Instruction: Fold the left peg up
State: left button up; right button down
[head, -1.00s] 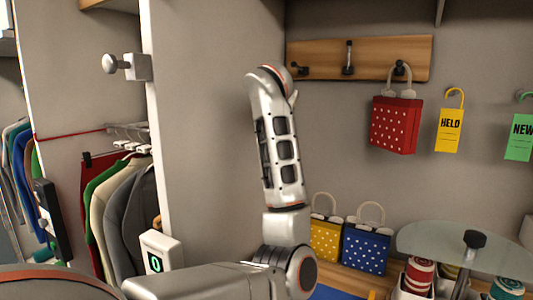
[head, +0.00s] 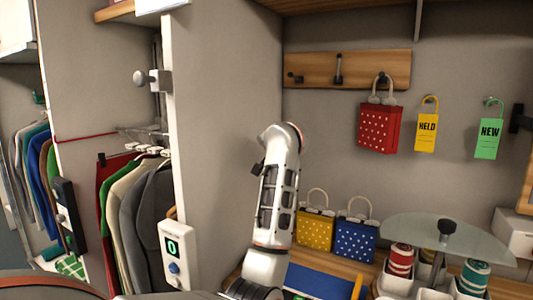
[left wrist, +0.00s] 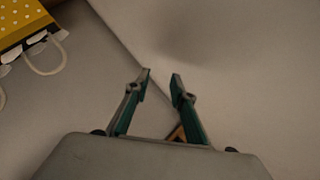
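The wooden peg rack (head: 312,68) is on the back wall in the head view. Its left peg (head: 295,78) is small and dark and seems to stick out from the board. The middle peg (head: 338,68) stands upright. The right peg (head: 384,78) carries a red dotted bag (head: 379,130). My left arm rises below the left peg, its top well short of the rack. My left gripper's fingers are hidden in the head view. In the left wrist view the left gripper (left wrist: 161,78) is open and empty, facing bare grey wall. My right gripper is not in view.
A yellow bag (head: 314,229) and a blue bag (head: 356,242) stand on the shelf beside my arm. A glass disc stand (head: 445,236) is at right. Tags (head: 426,132) hang on the wall. A partition with a knob (head: 147,80) borders the left.

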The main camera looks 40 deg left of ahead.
pick_arm(q)
jog(key=shift+s+f, duration=0.3)
jog(key=shift+f, duration=0.25)
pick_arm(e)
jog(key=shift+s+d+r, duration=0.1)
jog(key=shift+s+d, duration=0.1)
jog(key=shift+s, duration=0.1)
